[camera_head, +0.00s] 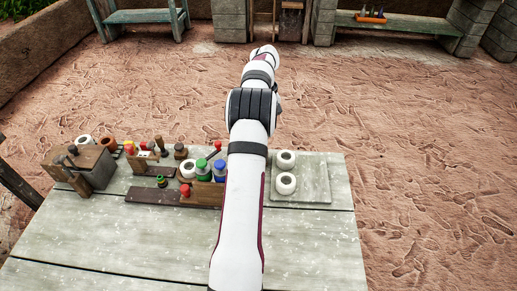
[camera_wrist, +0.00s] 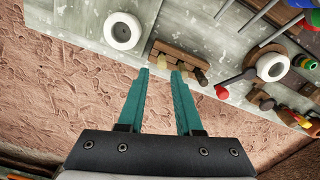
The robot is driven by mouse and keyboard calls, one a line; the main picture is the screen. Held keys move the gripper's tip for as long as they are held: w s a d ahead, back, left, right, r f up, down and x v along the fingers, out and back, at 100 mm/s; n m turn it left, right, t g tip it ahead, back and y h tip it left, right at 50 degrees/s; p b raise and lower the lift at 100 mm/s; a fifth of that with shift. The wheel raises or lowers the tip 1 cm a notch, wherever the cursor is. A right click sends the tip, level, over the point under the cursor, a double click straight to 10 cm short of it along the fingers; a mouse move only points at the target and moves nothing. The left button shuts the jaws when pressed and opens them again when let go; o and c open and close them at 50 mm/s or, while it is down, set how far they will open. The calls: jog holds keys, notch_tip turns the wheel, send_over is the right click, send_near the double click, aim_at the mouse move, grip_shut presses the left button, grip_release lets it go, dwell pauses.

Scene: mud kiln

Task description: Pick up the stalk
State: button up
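I cannot tell for sure which thing is the stalk. A thin stick with a red round head (camera_wrist: 222,92) lies among the clutter at the right of the wrist view. Thin grey rods (camera_wrist: 272,37) also show there. My gripper (camera_wrist: 160,72) is open, its two teal fingers apart with nothing held between them. In the wrist view the fingertips overlap the near edge of a brown rack (camera_wrist: 165,48) with small dark bottles; I cannot tell whether they touch. In the head view the arm reaches away beyond the table, and the gripper is hidden.
The grey plank table (camera_head: 318,245) holds a wooden box (camera_head: 95,165), red, green and blue-capped bottles and a slab (camera_head: 315,190) with two white pots (camera_head: 286,183). A white pot (camera_wrist: 123,31) shows left of the rack.

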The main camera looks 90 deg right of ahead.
jog(key=f, duration=0.7)
jog(key=shift+w+d+f, duration=0.1)
jog(key=shift+w+d, duration=0.05)
jog(key=shift+w, duration=0.1)
grip_shut()
